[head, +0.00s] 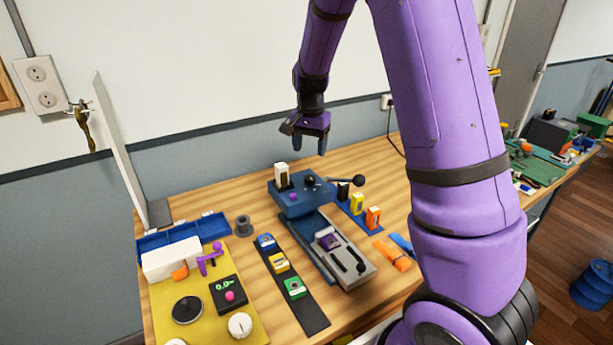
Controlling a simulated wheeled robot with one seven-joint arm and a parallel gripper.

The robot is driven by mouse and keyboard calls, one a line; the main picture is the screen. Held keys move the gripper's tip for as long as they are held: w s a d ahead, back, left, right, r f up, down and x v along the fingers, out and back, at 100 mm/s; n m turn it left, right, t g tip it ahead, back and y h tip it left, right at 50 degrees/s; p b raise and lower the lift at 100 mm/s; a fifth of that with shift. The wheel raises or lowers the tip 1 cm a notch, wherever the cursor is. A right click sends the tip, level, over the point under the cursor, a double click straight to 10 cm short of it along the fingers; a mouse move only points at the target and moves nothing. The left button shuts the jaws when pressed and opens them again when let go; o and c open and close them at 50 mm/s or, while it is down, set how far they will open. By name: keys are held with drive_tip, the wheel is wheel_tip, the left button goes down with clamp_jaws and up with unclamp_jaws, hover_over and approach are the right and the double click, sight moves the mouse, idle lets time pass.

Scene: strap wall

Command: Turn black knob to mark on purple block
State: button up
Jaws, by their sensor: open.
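A small purple block (329,242) sits at the far end of the grey fixture in the middle of the bench. It has a dark top, but a knob or mark on it is too small to make out. A round black knob (187,309) lies flat on the yellow panel at the front left. Another dark round knob (310,181) is on top of the blue fixture, beside a white block. My gripper (306,142) is open and empty, pointing down in the air, above and behind the blue fixture in the picture. It touches nothing.
The blue fixture (290,207) has a black-ended lever reaching right. The yellow panel (163,328) carries a display, a white dial and a purple handle. A black strip (311,318) holds coloured blocks. Orange and blue pieces lie right. Bare wood shows at the back.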

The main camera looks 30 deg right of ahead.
sight(310, 177)
wheel_tip(310, 177, down, 10)
drive_tip(key=shift+r, duration=0.2)
drive_tip(key=shift+c, duration=0.2)
drive_tip(key=c, duration=0.9)
